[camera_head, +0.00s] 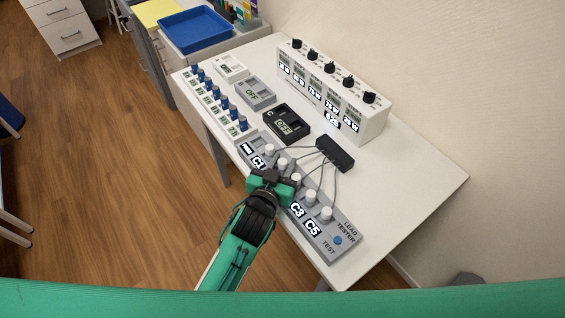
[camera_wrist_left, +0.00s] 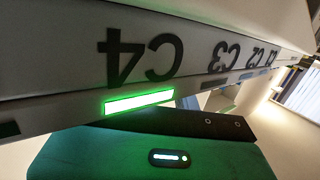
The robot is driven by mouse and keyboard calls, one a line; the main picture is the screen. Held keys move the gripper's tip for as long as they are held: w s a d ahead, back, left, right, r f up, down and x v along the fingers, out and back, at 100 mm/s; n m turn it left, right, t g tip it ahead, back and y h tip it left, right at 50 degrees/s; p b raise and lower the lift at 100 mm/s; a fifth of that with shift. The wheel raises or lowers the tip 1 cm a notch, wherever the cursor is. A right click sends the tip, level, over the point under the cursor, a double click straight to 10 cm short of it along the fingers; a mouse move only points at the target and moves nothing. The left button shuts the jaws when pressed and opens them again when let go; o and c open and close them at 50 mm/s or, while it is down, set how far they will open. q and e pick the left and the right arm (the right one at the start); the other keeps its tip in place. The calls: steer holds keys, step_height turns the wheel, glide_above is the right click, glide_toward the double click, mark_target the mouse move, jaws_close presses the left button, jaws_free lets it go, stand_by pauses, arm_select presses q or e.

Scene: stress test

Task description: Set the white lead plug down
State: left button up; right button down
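The grey lead tester (camera_head: 327,236) lies along the table's front edge, with several white plugs along it. One white plug (camera_head: 326,213) stands near its right end and another white plug (camera_head: 283,163) stands left of my gripper. Thin grey leads run from the plugs to a black block (camera_head: 335,153). My left gripper (camera_head: 275,183) is at the middle of the tester and covers part of it. Its fingertips and anything between them are hidden. The left wrist view shows a panel with an upside-down C4 label (camera_wrist_left: 140,57) and a lit green bar (camera_wrist_left: 138,102). My right gripper is out of view.
Behind the tester are a black meter (camera_head: 286,122), a grey meter marked OFF (camera_head: 256,93) and a strip of blue knobs (camera_head: 219,101). A white box with black knobs (camera_head: 330,90) stands near the wall. The table's right part (camera_head: 415,180) is clear.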

arm_select(q)
steer(key=shift+r, duration=0.1)
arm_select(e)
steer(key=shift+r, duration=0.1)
